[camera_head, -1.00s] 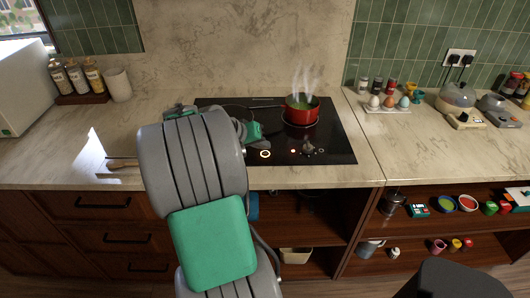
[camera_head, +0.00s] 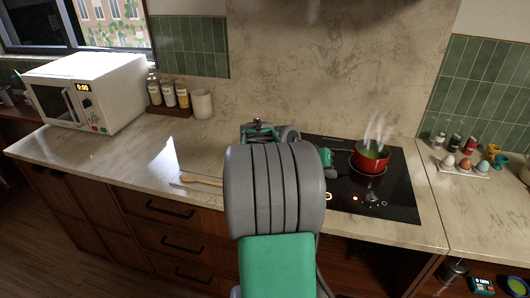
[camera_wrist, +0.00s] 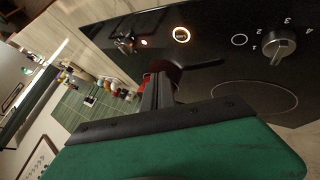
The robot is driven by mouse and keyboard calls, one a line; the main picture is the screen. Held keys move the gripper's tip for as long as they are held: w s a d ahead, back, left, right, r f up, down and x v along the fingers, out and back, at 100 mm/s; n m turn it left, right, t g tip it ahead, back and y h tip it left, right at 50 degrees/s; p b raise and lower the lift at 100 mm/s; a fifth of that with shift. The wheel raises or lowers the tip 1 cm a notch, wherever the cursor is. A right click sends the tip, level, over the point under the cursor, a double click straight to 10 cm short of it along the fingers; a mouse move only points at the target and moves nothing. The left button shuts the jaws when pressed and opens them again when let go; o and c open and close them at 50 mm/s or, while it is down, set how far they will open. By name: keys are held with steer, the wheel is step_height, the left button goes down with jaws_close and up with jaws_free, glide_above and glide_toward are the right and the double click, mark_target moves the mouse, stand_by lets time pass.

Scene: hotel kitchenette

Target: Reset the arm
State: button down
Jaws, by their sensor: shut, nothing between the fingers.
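My arm rises through the middle of the head view, its grey and green links in front of the counter and the left part of the hob. My gripper shows in the wrist view (camera_wrist: 158,88), with its dark fingers together and nothing between them. In the head view the fingers are hidden behind my arm. The black hob (camera_head: 395,200) lies under and beside the gripper. A steaming red pot (camera_head: 371,158) stands on it. In the wrist view a bit of red shows behind the fingers. A lit ring and a knob (camera_wrist: 279,47) are close to the gripper there.
A white microwave (camera_head: 92,90) stands at the left, beside a rack of jars (camera_head: 168,96) and a pale cup (camera_head: 202,104). A wooden utensil (camera_head: 200,180) lies near the counter's front edge. Eggs in a holder (camera_head: 462,166) sit at the right. The counter between microwave and utensil is clear.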

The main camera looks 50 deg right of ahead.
steer(key=w+a+n+t+y, duration=0.1)
steer(key=w+a+n+t, duration=0.1)
steer(key=w+a, duration=0.45)
steer(key=w+a+n+t+y, duration=0.2)
steer(key=w+a, duration=0.1)
steer(key=a, duration=0.7)
steer(key=w+a+n+t+y, duration=0.1)
steer(key=w+a+n+t, duration=0.15)
steer(key=w+a, duration=0.4)
steer(key=s+a+n+y, duration=0.2)
steer(key=a+n, duration=0.1)
steer(key=a, duration=0.9)
steer(key=s+a+n+y, duration=0.2)
steer(key=s+a+n, duration=0.1)
steer(key=a, duration=0.9)
steer(key=shift+s+f, duration=0.3)
steer(key=shift+f, duration=0.15)
steer(key=shift+n, duration=0.25)
